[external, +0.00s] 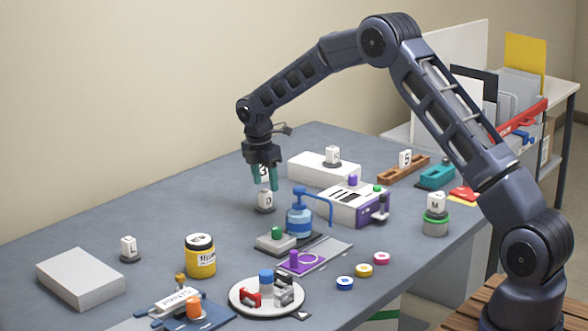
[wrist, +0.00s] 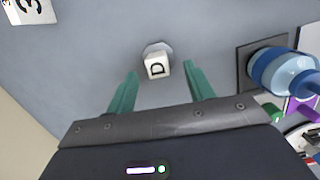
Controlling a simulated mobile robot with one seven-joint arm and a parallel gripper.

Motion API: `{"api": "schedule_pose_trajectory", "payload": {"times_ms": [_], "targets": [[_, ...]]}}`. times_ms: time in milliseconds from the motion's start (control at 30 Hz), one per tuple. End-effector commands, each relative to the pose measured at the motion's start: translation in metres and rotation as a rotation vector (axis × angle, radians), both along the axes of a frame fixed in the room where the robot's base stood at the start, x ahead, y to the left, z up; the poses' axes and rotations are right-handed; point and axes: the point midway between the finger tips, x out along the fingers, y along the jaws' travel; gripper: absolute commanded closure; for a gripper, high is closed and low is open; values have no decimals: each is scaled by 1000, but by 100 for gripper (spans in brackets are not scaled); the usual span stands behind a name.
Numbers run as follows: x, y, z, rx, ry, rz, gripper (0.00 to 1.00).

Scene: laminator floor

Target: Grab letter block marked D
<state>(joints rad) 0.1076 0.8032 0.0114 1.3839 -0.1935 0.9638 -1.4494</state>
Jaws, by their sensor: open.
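The white letter block marked D (external: 265,199) stands on a small dark round base on the grey table, below my gripper. In the wrist view the D block (wrist: 157,66) shows just beyond the fingertips, roughly centred between the two green fingers. My gripper (external: 264,187) points down with its fingers apart and empty; in the wrist view the open fingers (wrist: 162,70) have a clear gap between them. In the external view the fingertips are close above or beside the block; contact cannot be told.
A blue-topped bottle (external: 300,217) stands right of the D block. A white box (external: 323,169) lies behind.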

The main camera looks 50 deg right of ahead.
Motion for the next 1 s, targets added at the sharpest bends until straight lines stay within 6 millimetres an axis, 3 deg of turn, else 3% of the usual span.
{"api": "schedule_pose_trajectory", "payload": {"times_ms": [333, 633, 900, 1000], "targets": [[4, -2, -42, 0, 3, 0, 47], [5, -4, -49, 0, -1, -1, 47], [5, -4, -49, 0, 0, 0, 98], [5, -4, -48, 0, -1, 0, 100]]}}
